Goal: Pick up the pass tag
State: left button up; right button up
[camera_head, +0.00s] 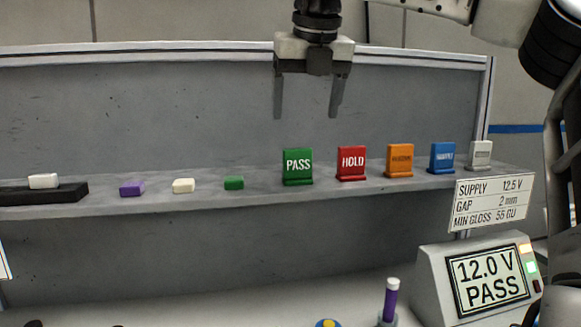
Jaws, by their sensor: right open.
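The green pass tag (298,167) stands upright on the grey shelf (330,190), with white PASS lettering facing me. My right gripper (307,114) hangs above it, fingers pointing down. The two fingers are spread with nothing between them, and their tips are a little above the tag's top edge in the picture. Whether the gripper is directly over the tag in depth, I cannot tell. My left gripper is not in view.
A red HOLD tag (351,163) stands close right of the pass tag, then orange (399,161), blue (443,158) and grey (480,155) tags. Small green (234,183), cream (184,186) and purple (132,188) blocks lie left. A panel (180,110) rises behind. A meter (488,278) stands lower right.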

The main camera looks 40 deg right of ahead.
aim_at(298, 149)
jog(key=x, duration=0.6)
jog(key=shift+w+f, duration=0.2)
jog(key=shift+f, duration=0.05)
jog(key=p+x, duration=0.1)
jog(key=x, duration=0.3)
jog(key=shift+w+d+r+p, duration=0.1)
jog(key=shift+w+d+p, duration=0.1)
jog(key=shift+w+p, duration=0.2)
jog(key=shift+w+d+f, duration=0.1)
jog(key=shift+w+f, duration=0.1)
jog(key=shift+f, duration=0.3)
jog(key=c, duration=1.1)
